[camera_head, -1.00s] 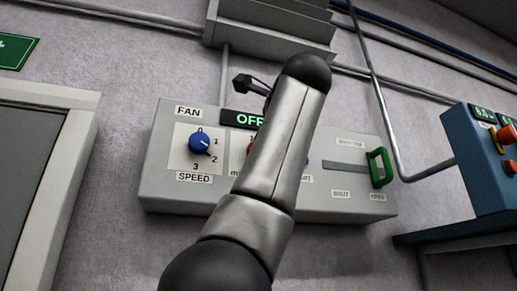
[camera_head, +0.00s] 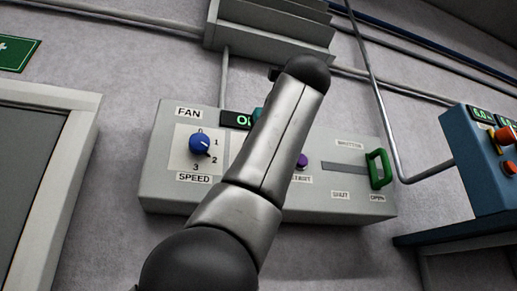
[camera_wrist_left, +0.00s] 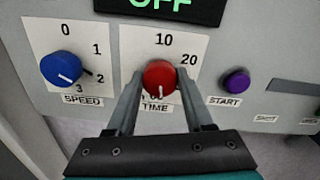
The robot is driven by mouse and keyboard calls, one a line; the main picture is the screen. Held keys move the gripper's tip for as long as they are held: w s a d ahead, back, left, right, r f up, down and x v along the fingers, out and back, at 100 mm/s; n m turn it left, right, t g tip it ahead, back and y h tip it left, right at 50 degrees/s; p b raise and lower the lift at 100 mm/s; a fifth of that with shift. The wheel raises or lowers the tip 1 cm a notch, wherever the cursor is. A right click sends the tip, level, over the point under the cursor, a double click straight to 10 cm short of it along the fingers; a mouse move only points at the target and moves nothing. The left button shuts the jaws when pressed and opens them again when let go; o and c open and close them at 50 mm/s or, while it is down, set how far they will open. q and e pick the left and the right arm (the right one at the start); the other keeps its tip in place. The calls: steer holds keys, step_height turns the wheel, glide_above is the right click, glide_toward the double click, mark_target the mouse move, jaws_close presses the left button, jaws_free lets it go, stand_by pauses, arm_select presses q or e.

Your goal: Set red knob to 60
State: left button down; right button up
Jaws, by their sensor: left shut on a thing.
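The red knob (camera_wrist_left: 158,76) is on the TIME dial (camera_wrist_left: 133,50) of a grey wall panel, below the labels 10 and 20. Its white mark points down, toward a label partly hidden by the knob and fingers. My left gripper (camera_wrist_left: 160,84) is shut on the red knob, one finger on each side. In the head view my arm hides the knob and the gripper's fingers. The display (camera_wrist_left: 160,5) above reads OFF. My right gripper is in neither view.
A blue SPEED knob (camera_wrist_left: 62,69) is left of the dial, its mark near 2. A purple START button (camera_wrist_left: 236,81) is to the right. Farther right is a green handle (camera_head: 377,169) on a slot. A blue box with knobs (camera_head: 480,165) stands at the right edge.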

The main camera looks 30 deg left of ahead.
arm_select(q)
steer(key=shift+f+m, duration=0.15)
steer(key=shift+m, duration=1.05)
steer(key=shift+c, duration=1.4)
jaws_free()
steer(key=b+v, duration=0.2)
steer(key=v, duration=1.3)
steer(key=shift+b, duration=0.4)
steer(key=shift+d, duration=0.15)
